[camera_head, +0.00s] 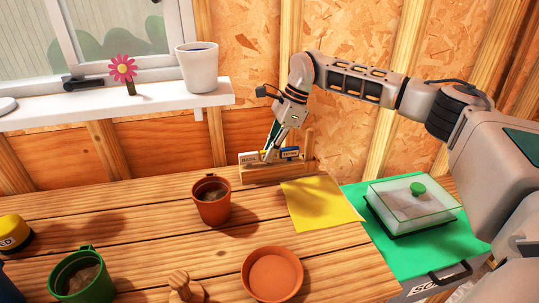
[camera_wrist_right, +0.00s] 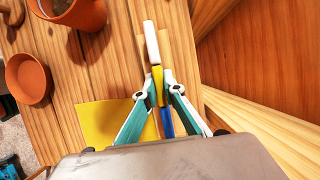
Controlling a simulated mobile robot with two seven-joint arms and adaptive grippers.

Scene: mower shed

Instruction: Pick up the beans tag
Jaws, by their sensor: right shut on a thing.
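A wooden rack (camera_head: 280,174) holds several upright plant tags at the back of the bench. The white tag (camera_head: 248,158) reads BASIL; it also shows in the wrist view (camera_wrist_right: 151,42). A blue tag (camera_head: 290,152) stands at the right, its lettering too small to read; it also shows in the wrist view (camera_wrist_right: 167,122). Between them is a yellow tag (camera_wrist_right: 158,86), its lettering not visible. My right gripper (camera_head: 268,153) reaches down from above and is shut on the yellow tag, still at the rack. My left gripper is out of view. I cannot read the word beans on any tag.
A yellow sheet (camera_head: 322,204) lies in front of the rack. A terracotta pot (camera_head: 212,204), a saucer (camera_head: 272,274) and a green pot (camera_head: 82,280) stand on the bench. A clear-lidded tray (camera_head: 413,207) sits on a green surface at right. The wall is close behind the rack.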

